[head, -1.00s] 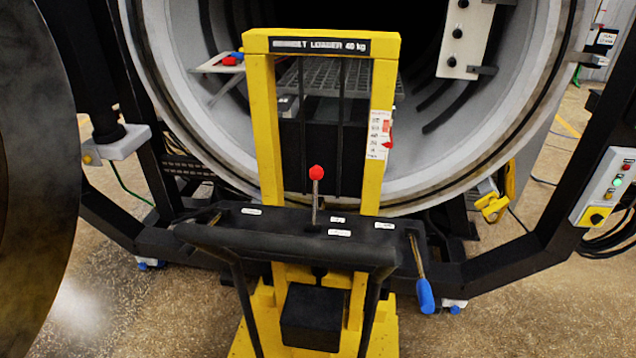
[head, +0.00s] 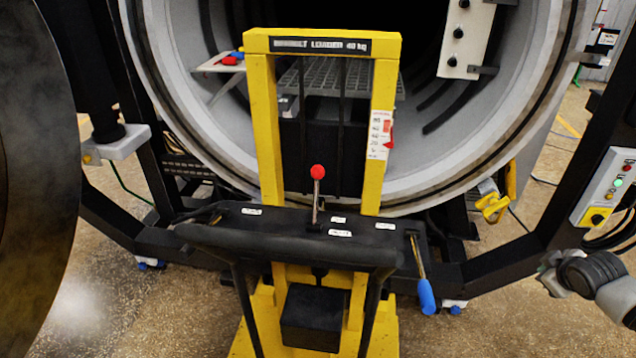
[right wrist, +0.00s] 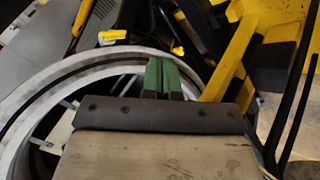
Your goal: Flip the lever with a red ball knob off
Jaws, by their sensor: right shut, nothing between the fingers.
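The lever with a red ball knob (head: 317,172) stands nearly upright on the black console (head: 280,222) of the yellow loader (head: 262,130) in the head view. White labels lie on the console around its base, too small to read. My right gripper (head: 546,276) is at the lower right of the head view, well to the right of the lever and apart from it. In the right wrist view its green fingers (right wrist: 162,78) are together with nothing between them. The red knob cannot be made out in that view. My left gripper is not in view.
A lever with a blue grip (head: 426,297) hangs at the console's right end. The round furnace opening (head: 190,130) is behind the loader. A black frame bar (head: 500,262) and a control box with buttons (head: 606,187) stand at the right. A black push handle (head: 285,246) crosses the loader's front.

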